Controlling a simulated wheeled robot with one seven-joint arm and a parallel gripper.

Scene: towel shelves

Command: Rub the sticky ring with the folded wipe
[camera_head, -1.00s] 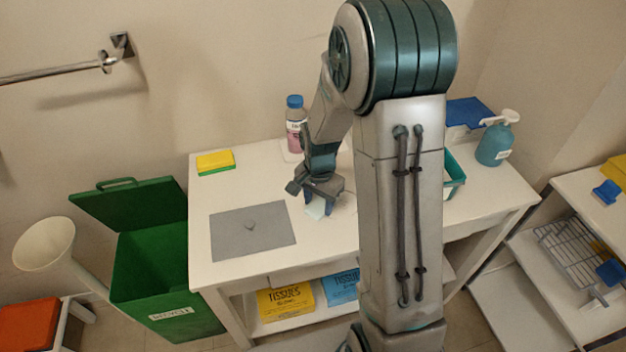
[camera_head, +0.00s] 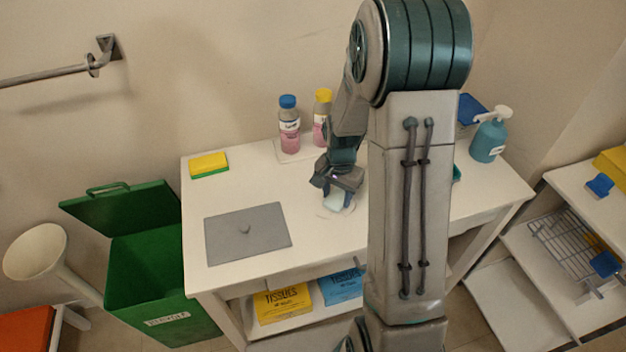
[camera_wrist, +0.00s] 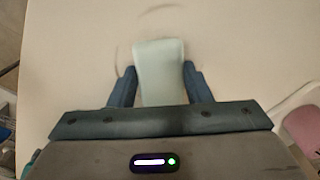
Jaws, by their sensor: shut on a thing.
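The folded wipe (camera_head: 335,203) is a small pale green-white pad at the tip of my gripper (camera_head: 338,196), low over the white table. In the wrist view the wipe (camera_wrist: 159,70) sits between the two blue fingers of my gripper (camera_wrist: 160,78), which are shut on it. The sticky ring (camera_wrist: 117,57) shows as faint brownish arcs on the table, around and beyond the wipe; the rest of it is hidden by the wipe and gripper. The wipe lies over part of the ring's area. I cannot tell whether it presses on the surface.
A grey mat (camera_head: 220,240) lies left of my gripper. Bottles with blue (camera_head: 289,125) and yellow (camera_head: 322,110) caps stand behind it. A yellow-green sponge (camera_head: 209,165) is at the back left, a teal pump bottle (camera_head: 490,140) at the back right. An open green bin (camera_head: 165,310) stands left.

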